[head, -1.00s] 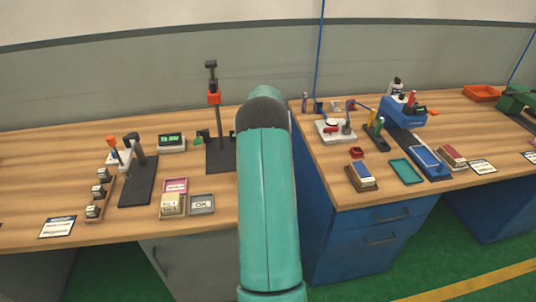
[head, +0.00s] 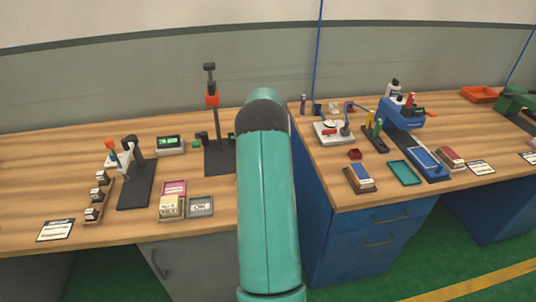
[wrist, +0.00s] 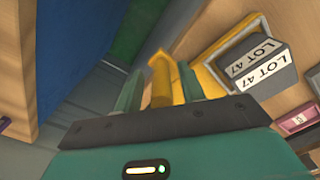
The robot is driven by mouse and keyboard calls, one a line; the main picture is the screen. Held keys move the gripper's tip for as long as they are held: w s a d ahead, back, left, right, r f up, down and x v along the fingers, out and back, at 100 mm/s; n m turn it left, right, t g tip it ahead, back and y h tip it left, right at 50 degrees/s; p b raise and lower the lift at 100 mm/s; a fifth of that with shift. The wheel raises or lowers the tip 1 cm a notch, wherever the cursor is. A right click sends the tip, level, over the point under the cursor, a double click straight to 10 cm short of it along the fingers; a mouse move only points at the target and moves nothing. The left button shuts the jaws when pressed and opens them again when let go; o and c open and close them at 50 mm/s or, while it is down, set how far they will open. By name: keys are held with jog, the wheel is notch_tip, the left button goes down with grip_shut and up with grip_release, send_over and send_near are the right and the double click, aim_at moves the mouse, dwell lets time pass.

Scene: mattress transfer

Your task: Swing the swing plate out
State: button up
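I cannot tell for certain which part is the swing plate. A yellow bar (wrist: 160,78) stands between the two fingers of my gripper (wrist: 160,90) in the wrist view, and a flat yellow piece (wrist: 203,80) lies beside it. The fingers are apart, with narrow gaps beside the bar; I see no clear contact. In the head view my own arm hides the gripper and this yellow part.
On the left bench (head: 60,175) are a black post fixture (head: 137,172), a small display (head: 170,144) and a grey OK tray (head: 200,213). A blue cabinet (head: 345,243) stands right.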

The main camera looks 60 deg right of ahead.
notch_tip(320, 180, up, 14)
dwell(0.6)
jog(key=shift+f, duration=0.1)
jog(key=w+a+r+t, duration=0.15)
jog(key=a+r, duration=0.35)
jog(key=a, duration=0.5)
jog(key=w+a+r+h, duration=0.1)
jog(key=w+a+r, duration=0.25)
jog(key=a, duration=0.65)
jog(key=w+a+r+t, duration=0.1)
jog(key=w+a+r, duration=0.1)
jog(key=a+r, duration=0.6)
jog(key=s+a+f+t, duration=0.1)
jog(key=s+a, duration=0.2)
jog(key=a, duration=0.7)
jog(key=s+a+t, duration=0.1)
jog(key=s+a, duration=0.3)
jog(key=a, duration=0.6)
jog(key=s+a+f+t+y, duration=0.1)
jog(key=s+a+f, duration=0.3)
jog(key=s+a, duration=0.5)
jog(key=shift+a+f, duration=0.3)
jog(key=shift+a, duration=0.15)
